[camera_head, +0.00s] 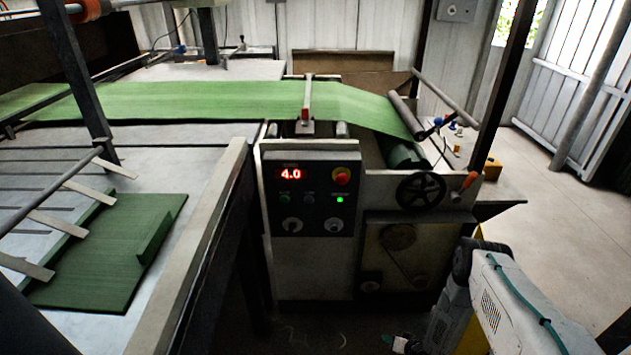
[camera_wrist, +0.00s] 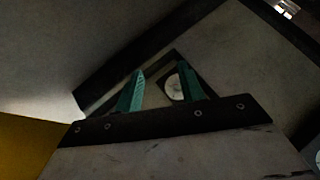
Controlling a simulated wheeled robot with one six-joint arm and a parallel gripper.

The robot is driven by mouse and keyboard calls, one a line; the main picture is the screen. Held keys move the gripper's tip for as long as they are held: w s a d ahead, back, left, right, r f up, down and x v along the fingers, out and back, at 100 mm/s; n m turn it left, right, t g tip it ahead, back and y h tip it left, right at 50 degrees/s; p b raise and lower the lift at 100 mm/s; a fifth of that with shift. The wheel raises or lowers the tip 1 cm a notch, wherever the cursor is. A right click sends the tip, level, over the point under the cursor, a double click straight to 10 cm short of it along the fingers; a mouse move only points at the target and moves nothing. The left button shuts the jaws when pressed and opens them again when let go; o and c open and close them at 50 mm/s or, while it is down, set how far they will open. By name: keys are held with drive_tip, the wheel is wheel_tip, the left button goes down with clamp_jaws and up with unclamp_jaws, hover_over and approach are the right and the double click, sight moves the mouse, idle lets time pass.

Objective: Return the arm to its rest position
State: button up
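My arm (camera_head: 520,310) comes in at the lower right of the head view, bent low in front of the machine. My gripper (camera_head: 390,340) shows small at the bottom edge, near the floor by the machine's lower front. In the wrist view my gripper (camera_wrist: 161,72) has its two teal fingers apart, with nothing held between them. A pale round disc (camera_wrist: 174,87) shows behind the right finger; its distance is hard to tell.
The machine's control panel (camera_head: 312,195) reads 4.0. A black handwheel (camera_head: 421,191) and an orange-handled lever (camera_head: 465,185) stick out above my arm. Green sheet (camera_head: 220,100) runs over the machine to a roll. Open floor (camera_head: 575,215) lies at right.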

drive_tip(key=s+d+f+g+h, duration=0.2)
drive_tip(key=s+g, duration=0.1)
drive_tip(key=s, duration=0.3)
drive_tip(key=d+r+g+h, duration=0.1)
drive_tip(key=d+r+g, duration=0.2)
drive_tip(key=r, duration=0.1)
drive_tip(key=d+r+n+g+h, duration=0.1)
drive_tip(key=d+r+g+h, duration=0.15)
drive_tip(key=r, duration=1.85)
drive_tip(key=d+r+g+h, duration=0.1)
drive_tip(key=r+g, duration=0.2)
drive_tip(key=r, duration=1.9)
drive_tip(key=s+a+r+t, duration=0.1)
drive_tip(key=s+a+r, duration=0.2)
drive_tip(key=s+r, duration=0.5)
drive_tip(key=s+a+r+t+y, duration=0.1)
drive_tip(key=s+a+r, duration=0.3)
drive_tip(key=s+r, duration=0.5)
drive_tip(key=s+a+r+n+t, duration=0.1)
drive_tip(key=s+r, duration=0.7)
drive_tip(key=r, duration=1)
drive_tip(key=shift+s+a+r+t, duration=0.2)
drive_tip(key=shift+a+r+t, duration=0.1)
drive_tip(key=shift+a+t, duration=0.75)
drive_tip(key=shift+a+y, duration=0.2)
drive_tip(key=shift+y, duration=0.05)
